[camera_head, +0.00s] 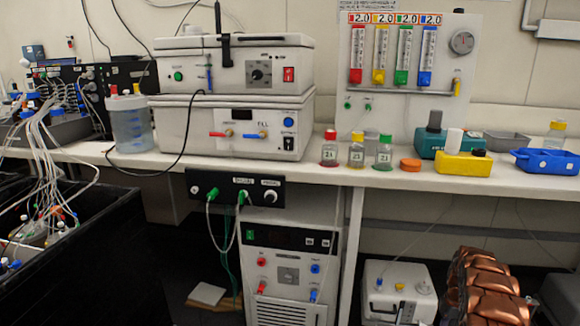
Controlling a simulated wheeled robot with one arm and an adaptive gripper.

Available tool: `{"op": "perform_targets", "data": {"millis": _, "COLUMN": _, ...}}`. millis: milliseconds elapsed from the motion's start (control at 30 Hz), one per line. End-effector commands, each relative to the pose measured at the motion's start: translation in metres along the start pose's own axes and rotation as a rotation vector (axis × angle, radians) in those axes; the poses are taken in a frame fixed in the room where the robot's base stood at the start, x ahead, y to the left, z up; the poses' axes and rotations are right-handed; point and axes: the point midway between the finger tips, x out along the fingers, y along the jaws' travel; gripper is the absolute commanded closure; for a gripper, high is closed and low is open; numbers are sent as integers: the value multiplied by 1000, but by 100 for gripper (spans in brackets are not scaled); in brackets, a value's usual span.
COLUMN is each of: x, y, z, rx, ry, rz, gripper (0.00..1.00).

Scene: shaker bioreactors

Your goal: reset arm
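My gripper is not in view. A copper-coloured, ribbed part (484,288) rises from the bottom edge at the lower right, in front of the bench. I cannot tell from this view whether it belongs to my arm. Nothing held can be seen.
A white bench (330,174) runs across the view. It bears stacked white instruments (235,95), bottles with red (329,149), yellow (357,150) and green (383,152) caps, an orange lid (410,165) and a blue tray (545,161). A black bin (75,258) stands lower left.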

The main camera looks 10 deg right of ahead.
Motion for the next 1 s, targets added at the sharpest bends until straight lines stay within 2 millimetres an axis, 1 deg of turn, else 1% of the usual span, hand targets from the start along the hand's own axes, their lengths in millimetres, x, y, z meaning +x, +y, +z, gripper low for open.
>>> {"op": "perform_targets", "data": {"millis": 33, "x": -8, "y": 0, "z": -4, "rx": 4, "ry": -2, "rz": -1, "gripper": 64}}
{"op": "perform_targets", "data": {"millis": 267, "x": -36, "y": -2, "z": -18, "rx": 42, "ry": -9, "rz": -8, "gripper": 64}}
{"op": "perform_targets", "data": {"millis": 467, "x": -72, "y": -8, "z": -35, "rx": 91, "ry": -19, "rz": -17, "gripper": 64}}
{"op": "perform_targets", "data": {"millis": 567, "x": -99, "y": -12, "z": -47, "rx": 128, "ry": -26, "rz": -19, "gripper": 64}}
{"op": "perform_targets", "data": {"millis": 600, "x": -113, "y": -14, "z": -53, "rx": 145, "ry": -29, "rz": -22, "gripper": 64}}
{"op": "perform_targets", "data": {"millis": 667, "x": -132, "y": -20, "z": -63, "rx": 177, "ry": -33, "rz": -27, "gripper": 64}}
{"op": "perform_targets", "data": {"millis": 700, "x": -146, "y": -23, "z": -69, "rx": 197, "ry": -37, "rz": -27, "gripper": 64}}
{"op": "perform_targets", "data": {"millis": 733, "x": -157, "y": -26, "z": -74, "rx": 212, "ry": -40, "rz": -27, "gripper": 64}}
{"op": "perform_targets", "data": {"millis": 867, "x": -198, "y": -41, "z": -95, "rx": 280, "ry": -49, "rz": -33, "gripper": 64}}
{"op": "perform_targets", "data": {"millis": 1000, "x": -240, "y": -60, "z": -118, "rx": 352, "ry": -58, "rz": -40, "gripper": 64}}
